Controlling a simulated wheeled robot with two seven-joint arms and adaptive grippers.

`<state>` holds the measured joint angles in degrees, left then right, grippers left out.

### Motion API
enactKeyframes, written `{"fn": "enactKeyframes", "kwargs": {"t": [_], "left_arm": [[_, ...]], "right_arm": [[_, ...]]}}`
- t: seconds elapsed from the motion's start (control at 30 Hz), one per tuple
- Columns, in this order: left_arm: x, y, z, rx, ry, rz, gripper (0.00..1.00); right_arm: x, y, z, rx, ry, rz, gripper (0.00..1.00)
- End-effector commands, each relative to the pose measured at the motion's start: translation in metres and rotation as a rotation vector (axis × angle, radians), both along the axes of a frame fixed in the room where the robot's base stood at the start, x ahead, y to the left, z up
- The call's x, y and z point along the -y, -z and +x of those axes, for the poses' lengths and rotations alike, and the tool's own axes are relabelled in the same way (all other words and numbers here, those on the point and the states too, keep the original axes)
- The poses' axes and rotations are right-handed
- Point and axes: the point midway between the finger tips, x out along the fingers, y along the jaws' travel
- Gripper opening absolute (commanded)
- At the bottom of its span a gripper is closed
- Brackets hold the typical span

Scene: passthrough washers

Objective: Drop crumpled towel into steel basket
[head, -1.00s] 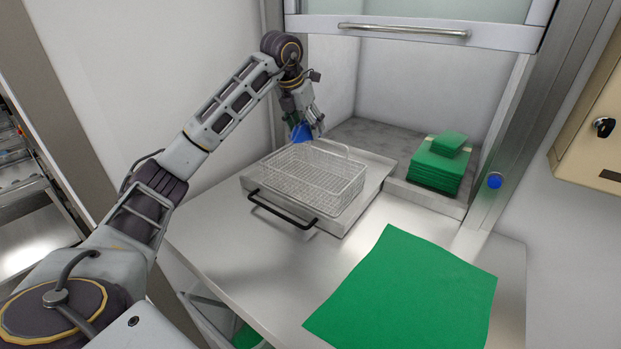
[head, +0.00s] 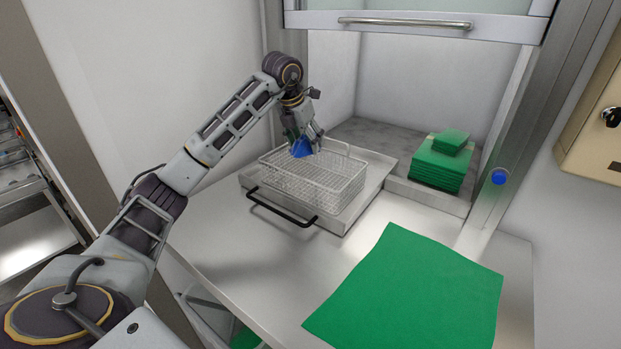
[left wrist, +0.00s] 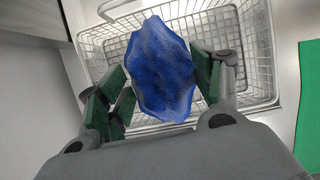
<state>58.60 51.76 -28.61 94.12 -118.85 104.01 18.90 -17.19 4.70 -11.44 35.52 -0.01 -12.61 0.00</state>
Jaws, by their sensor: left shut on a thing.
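The crumpled towel (head: 301,147) is blue. My left gripper (head: 303,136) is shut on it and holds it over the back left part of the steel basket (head: 345,190). In the left wrist view the blue towel (left wrist: 163,70) sits between the green-padded fingers, with the wire basket (left wrist: 262,55) behind and below it. The basket is a rectangular wire mesh one and looks empty where its inside shows. The towel hides part of its floor. My right gripper is not in view.
The basket stands on a steel tray with a black handle (head: 282,207). A flat green cloth (head: 405,290) lies on the steel counter (head: 225,225) at front right. A stack of folded green cloths (head: 437,168) stands behind right. A raised hatch with a bar handle (head: 405,23) is above.

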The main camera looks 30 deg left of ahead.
Motion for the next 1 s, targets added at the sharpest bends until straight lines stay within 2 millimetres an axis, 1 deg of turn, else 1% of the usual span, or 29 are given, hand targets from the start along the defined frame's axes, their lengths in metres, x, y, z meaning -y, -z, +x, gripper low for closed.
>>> {"fn": "enactKeyframes", "kwargs": {"t": [0.3,0.33,0.5,0.77,0.87,1.0], "left_arm": [[0.0000,-0.0002,0.0000,0.001,0.000,0.000,0.40],[0.0000,-0.0002,0.0000,0.001,0.000,0.000,0.68],[0.0000,-0.0002,0.0000,0.000,0.000,0.000,0.90],[-0.0001,-0.0001,0.0000,0.000,0.000,0.000,0.91],[0.0000,0.0000,-0.0001,0.000,0.000,0.000,0.91],[-0.0003,-0.0030,-0.0011,0.001,0.000,0.000,0.91]], "right_arm": [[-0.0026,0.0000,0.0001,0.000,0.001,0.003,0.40],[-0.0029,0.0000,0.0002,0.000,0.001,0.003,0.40],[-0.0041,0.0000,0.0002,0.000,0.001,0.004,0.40],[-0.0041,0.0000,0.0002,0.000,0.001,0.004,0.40],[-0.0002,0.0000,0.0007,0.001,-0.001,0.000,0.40],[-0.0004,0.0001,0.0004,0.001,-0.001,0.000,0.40]]}}
